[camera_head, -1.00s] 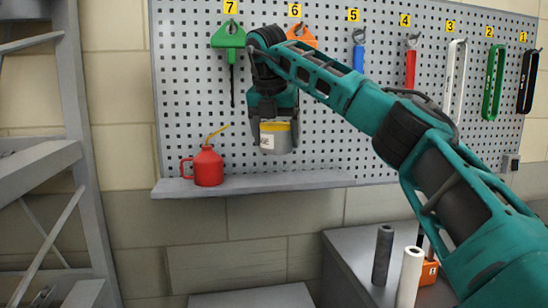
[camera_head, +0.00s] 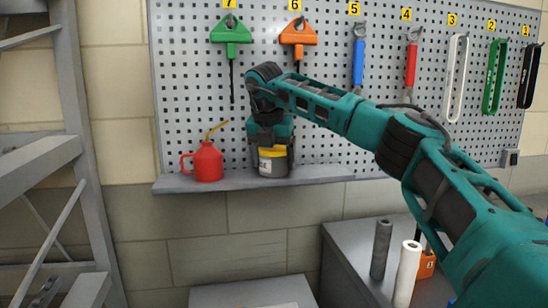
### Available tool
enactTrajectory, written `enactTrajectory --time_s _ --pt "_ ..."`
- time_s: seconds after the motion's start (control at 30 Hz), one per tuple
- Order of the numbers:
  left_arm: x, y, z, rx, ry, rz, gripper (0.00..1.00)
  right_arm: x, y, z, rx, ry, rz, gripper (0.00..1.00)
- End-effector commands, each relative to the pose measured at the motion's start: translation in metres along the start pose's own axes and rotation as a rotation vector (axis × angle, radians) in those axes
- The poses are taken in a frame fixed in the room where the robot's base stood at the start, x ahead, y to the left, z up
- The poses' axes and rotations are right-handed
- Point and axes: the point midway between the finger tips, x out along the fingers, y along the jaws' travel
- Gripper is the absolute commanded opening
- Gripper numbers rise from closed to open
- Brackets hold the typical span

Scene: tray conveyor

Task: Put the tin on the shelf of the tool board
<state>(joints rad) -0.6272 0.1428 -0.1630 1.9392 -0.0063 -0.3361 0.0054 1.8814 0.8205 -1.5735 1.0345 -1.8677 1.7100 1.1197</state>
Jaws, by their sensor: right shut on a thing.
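The tin (camera_head: 273,164), grey with a yellow band and a pale label, is upright at the shelf (camera_head: 322,174) of the tool board (camera_head: 190,98). Its base appears to touch the shelf top. My right gripper (camera_head: 272,150) comes down from above and is shut on the tin's upper part. The fingers cover some of the tin's sides and top. My left gripper is not in view.
A red oil can (camera_head: 207,163) with a yellow spout stands on the shelf left of the tin. The shelf right of the tin is clear. Numbered tools hang above. A grey cabinet (camera_head: 345,262) at lower right bears a dark cylinder (camera_head: 381,250) and a white one (camera_head: 407,274).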

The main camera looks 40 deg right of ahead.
Motion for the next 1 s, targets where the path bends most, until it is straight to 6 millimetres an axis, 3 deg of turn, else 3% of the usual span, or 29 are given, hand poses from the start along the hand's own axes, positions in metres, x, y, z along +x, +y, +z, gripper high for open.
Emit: enactTrajectory --time_s 0.2,0.23,0.43,0.77,1.0 --pt "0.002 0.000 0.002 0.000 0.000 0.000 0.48 0.002 0.000 -0.001 0.000 -0.001 0.001 0.36" --pt "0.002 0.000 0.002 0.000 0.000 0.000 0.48 0.003 0.000 -0.002 0.000 0.000 0.000 0.80" --pt "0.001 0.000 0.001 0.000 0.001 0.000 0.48 0.002 0.000 -0.001 0.000 0.000 0.000 0.99" --pt "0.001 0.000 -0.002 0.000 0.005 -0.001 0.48 -0.004 0.001 0.001 0.000 -0.001 0.002 1.00" --pt "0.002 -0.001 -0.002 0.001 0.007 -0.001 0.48 -0.046 0.002 0.000 -0.001 -0.003 0.005 1.00"
